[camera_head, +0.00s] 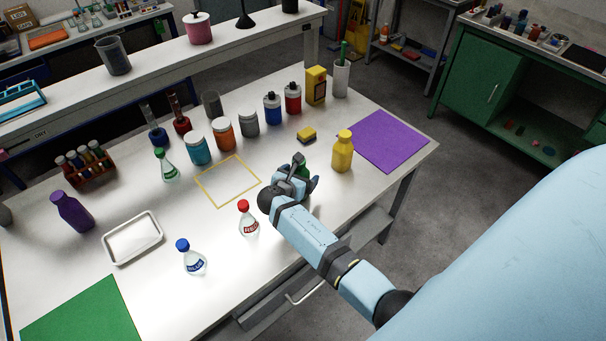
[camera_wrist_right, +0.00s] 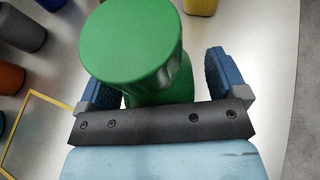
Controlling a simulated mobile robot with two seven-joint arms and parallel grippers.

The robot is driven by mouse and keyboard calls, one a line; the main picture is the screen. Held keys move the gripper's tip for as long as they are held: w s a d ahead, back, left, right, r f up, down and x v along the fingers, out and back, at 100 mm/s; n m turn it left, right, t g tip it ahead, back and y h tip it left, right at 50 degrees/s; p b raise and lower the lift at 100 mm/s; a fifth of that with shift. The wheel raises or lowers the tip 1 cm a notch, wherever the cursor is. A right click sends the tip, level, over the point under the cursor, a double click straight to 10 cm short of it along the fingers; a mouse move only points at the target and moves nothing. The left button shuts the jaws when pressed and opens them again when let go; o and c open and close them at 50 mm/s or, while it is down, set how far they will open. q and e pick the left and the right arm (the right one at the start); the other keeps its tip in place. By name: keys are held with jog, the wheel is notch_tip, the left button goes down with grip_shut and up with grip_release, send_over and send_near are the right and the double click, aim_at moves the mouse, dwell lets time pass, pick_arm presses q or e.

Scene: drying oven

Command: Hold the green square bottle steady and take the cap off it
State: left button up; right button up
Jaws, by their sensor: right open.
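The green bottle (camera_head: 305,171) stands on the white table, mostly hidden behind my right gripper in the head view. In the right wrist view its round green cap (camera_wrist_right: 130,42) is on top, with part of the green body (camera_wrist_right: 178,85) below it. My right gripper (camera_head: 302,180) is open, its two blue fingers (camera_wrist_right: 158,80) on either side of the bottle. Gaps show between the fingers and the bottle. My left gripper is not in view.
A yellow bottle (camera_head: 342,152) stands close by at the right, before a purple mat (camera_head: 388,140). A red-capped flask (camera_head: 247,220) and a yellow outlined rectangle (camera_head: 207,197) lie to the left. Several jars stand behind, including an orange one (camera_head: 223,134).

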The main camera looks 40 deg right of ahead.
jog(key=shift+a+r, duration=0.1)
jog(key=shift+a, duration=0.05)
jog(key=c, duration=1)
jog(key=shift+r, duration=0.1)
notch_tip(320, 180, up, 20)
jog(key=shift+o, duration=0.8)
jog(key=c, duration=0.5)
